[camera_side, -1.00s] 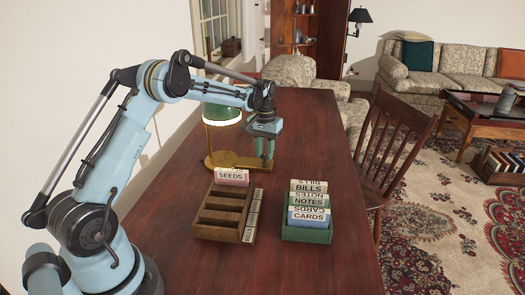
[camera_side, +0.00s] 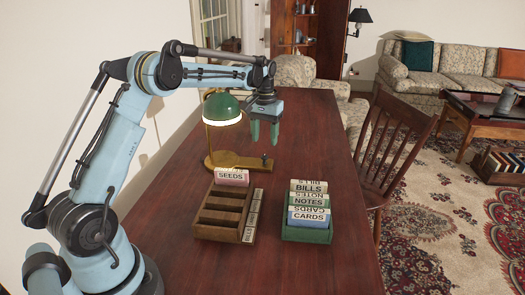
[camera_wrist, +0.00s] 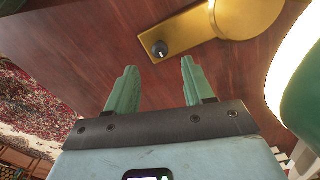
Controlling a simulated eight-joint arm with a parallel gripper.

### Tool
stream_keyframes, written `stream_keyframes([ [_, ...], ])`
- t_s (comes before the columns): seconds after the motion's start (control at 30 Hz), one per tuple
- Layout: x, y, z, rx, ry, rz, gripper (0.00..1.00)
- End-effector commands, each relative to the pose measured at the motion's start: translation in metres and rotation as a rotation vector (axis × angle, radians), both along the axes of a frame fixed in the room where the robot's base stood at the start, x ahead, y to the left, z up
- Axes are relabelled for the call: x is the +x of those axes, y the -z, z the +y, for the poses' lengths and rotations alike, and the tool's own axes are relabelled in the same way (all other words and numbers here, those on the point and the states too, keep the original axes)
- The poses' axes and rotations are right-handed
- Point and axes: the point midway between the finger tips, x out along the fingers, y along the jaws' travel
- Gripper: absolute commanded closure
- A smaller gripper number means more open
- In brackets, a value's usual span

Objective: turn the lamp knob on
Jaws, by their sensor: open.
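The desk lamp has a green shade (camera_side: 222,106) with a bright white underside and a brass base (camera_side: 228,160) on the wooden desk. Its small dark knob (camera_side: 264,158) stands at the right end of the base. In the wrist view the knob (camera_wrist: 160,49) shows on the brass plate, just beyond the fingertips and between their lines. My gripper (camera_side: 265,141) is open and empty, above the knob and apart from it. Both green fingers of my gripper (camera_wrist: 159,65) show in the wrist view. Which way the knob is turned is too small to tell.
A wooden sorter (camera_side: 222,214) with a SEEDS card (camera_side: 231,178) stands in front of the lamp. A green box (camera_side: 306,236) of labelled cards stands right of it. A wooden chair (camera_side: 392,150) is at the desk's right side. The desk right of the lamp is clear.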

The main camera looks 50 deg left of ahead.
Motion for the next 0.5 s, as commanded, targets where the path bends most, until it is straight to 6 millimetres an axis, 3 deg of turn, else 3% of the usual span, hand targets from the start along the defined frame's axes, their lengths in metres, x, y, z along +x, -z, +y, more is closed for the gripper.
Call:
stream_keyframes([
  [0.23,0.000,-0.045,0.000,0.000,0.000,0.000,0.48],
  [0.5,0.000,-0.066,0.000,0.000,0.000,0.000,0.48],
])
